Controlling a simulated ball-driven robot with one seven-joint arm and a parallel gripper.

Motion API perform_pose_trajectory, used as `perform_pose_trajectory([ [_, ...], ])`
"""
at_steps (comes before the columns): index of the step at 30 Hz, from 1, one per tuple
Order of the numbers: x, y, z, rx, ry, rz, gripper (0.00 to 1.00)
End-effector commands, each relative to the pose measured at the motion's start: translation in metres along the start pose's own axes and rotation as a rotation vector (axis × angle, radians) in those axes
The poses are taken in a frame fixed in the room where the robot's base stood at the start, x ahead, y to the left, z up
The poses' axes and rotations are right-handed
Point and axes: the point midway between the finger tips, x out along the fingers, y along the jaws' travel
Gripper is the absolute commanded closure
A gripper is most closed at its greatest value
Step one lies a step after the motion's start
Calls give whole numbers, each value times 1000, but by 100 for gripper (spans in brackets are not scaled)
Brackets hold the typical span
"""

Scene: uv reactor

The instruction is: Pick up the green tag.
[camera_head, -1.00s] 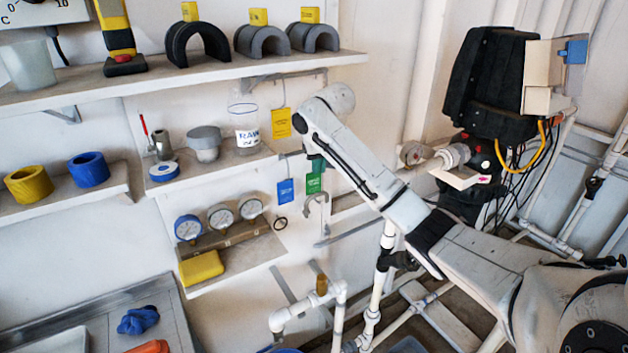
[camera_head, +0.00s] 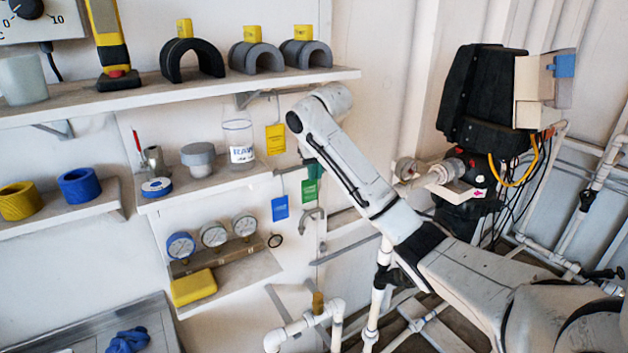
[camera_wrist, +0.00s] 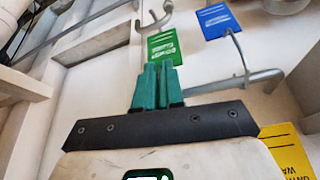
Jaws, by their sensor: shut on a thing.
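The green tag (camera_head: 310,190) hangs by the wall, to the right of the blue tag (camera_head: 280,207). In the wrist view the green tag (camera_wrist: 165,46) shows white print and sits right at the tips of my gripper (camera_wrist: 158,68). The teal fingers are close together, shut on the near end of the tag, and hide that end. In the head view my gripper (camera_head: 314,168) is partly hidden behind my arm, touching the top of the green tag.
Metal hooks (camera_wrist: 250,80) and a grey wrench (camera_head: 308,222) are close by. Pipes (camera_head: 372,310) stand below my arm.

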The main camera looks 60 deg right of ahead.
Motion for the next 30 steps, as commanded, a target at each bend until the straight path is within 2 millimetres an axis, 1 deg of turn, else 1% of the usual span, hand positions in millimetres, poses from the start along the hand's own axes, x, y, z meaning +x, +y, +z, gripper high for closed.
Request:
perform_pose_trajectory([
  [1, 0, 0, 9, 1, 0, -3, 100],
  [8, -19, 1, 43, 2, 1, -1, 100],
  [11, -32, 4, 60, 4, 1, 4, 100],
  [18, -48, 2, 107, 4, 0, 1, 100],
  [21, -54, 2, 123, 4, 1, 1, 100],
  [24, -58, 2, 136, 4, 1, 1, 100],
  [30, -63, 1, 152, 3, 1, 1, 100],
])
